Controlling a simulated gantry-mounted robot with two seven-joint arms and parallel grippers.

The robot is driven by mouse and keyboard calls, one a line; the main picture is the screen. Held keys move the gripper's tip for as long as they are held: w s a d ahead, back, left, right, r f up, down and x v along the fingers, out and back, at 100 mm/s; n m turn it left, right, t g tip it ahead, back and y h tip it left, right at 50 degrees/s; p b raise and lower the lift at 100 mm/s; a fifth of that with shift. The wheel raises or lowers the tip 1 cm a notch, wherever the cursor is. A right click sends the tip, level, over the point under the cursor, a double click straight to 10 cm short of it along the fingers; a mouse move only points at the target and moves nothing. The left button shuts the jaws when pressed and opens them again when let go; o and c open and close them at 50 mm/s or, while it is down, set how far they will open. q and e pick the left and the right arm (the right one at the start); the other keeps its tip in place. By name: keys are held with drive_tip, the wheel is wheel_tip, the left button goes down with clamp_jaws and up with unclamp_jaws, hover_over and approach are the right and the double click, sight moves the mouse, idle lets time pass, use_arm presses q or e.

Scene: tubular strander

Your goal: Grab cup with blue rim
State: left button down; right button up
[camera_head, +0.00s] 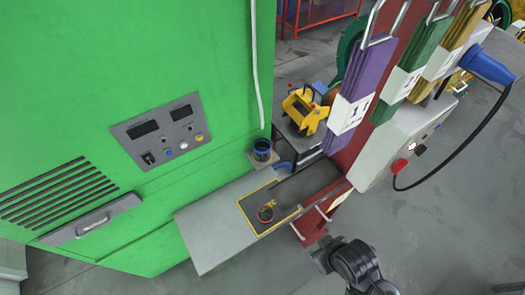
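A dark cup with a blue rim (262,147) stands upright on a small light ledge beside the green cabinet, near the picture's middle. My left arm and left gripper are not in the picture.
A large green cabinet (150,60) with a control panel (166,131) fills the left. A yellow device (304,109) sits on a dark stand behind. Numbered purple, green and yellow panels hang from a red post at the right.

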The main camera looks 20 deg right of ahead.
idle(0.3)
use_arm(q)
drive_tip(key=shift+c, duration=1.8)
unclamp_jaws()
